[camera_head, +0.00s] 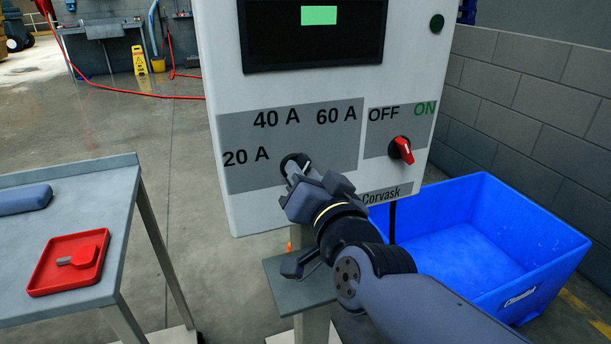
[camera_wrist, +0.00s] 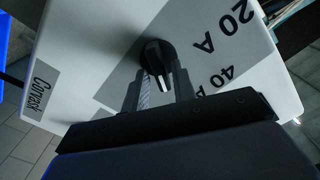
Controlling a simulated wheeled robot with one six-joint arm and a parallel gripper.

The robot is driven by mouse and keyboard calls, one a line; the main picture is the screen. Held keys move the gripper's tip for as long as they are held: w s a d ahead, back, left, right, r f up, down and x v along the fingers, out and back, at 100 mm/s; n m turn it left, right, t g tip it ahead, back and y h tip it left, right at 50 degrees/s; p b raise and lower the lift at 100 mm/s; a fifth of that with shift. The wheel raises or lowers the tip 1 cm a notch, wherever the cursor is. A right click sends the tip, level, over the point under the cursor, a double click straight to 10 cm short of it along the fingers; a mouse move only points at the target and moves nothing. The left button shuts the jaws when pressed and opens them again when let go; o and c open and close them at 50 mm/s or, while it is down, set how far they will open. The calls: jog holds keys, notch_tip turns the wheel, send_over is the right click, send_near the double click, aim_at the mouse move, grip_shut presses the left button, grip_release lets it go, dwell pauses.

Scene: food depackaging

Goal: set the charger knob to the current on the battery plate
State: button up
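The charger (camera_head: 222,100) is a white cabinet with a grey panel marked 20 A, 40 A and 60 A. Its black round knob (camera_head: 293,163) sits below the labels, partly hidden by my gripper (camera_head: 298,180). In the wrist view the knob (camera_wrist: 157,55) lies between the two fingertips of my gripper (camera_wrist: 159,82). The fingers stand apart on either side of it, with gaps that look open. The knob's white mark points down in the wrist view, roughly toward the 60 A side; its exact setting is unclear. No battery plate is readable in either view.
A red OFF/ON switch (camera_head: 402,150) is right of the knob. A dark screen (camera_head: 280,48) with a green patch is above. A blue bin (camera_head: 540,250) stands right.

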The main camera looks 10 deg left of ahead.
jog(key=shift+o, duration=0.8)
jog(key=p+v, duration=0.5)
jog(key=v, duration=0.6)
jog(key=shift+a, duration=0.15)
jog(key=b+x, duration=0.5)
jog(key=x, duration=0.5)
jog(key=shift+w, duration=0.4)
